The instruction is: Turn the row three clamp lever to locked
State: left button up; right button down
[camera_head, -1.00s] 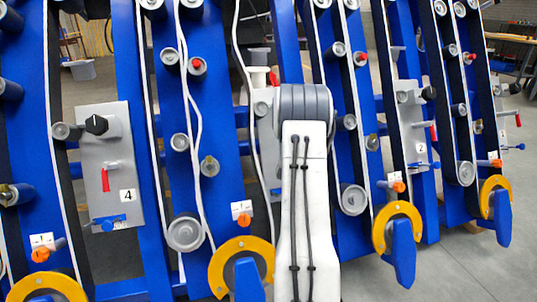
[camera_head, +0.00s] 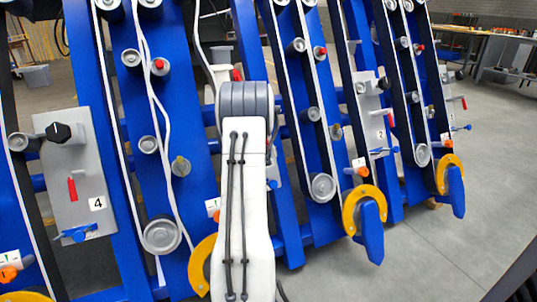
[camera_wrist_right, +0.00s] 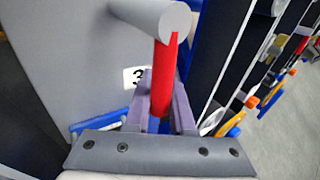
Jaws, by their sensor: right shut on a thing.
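In the right wrist view, a grey panel (camera_wrist_right: 75,50) carries a number 3 label (camera_wrist_right: 129,77). A red lever (camera_wrist_right: 165,75) extends downward from the end of a thick grey round post (camera_wrist_right: 160,18). My right gripper (camera_wrist_right: 161,92) is shut on the red lever, with a purple-grey finger on each side of it. A blue handle (camera_wrist_right: 95,124) shows low on the panel, partly hidden by the gripper body. In the head view, my white right arm covers most of the row three panel and hides the gripper. My left gripper is in neither current view.
Panel 4 (camera_head: 72,185) at left has a black knob (camera_head: 58,132), a red lever (camera_head: 72,190) and a blue handle (camera_head: 78,233). Panel 2 (camera_head: 372,115) stands further right. Blue row frames with rollers and yellow guards surround my arm. Grey floor (camera_head: 430,250) is clear at right.

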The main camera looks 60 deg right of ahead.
jog(key=c, duration=0.8)
grip_release()
jog(key=shift+o, duration=0.2)
jog(key=shift+a, duration=0.1)
jog(key=p+v, duration=0.2)
jog(key=v, duration=0.8)
jog(key=shift+a+r, duration=0.15)
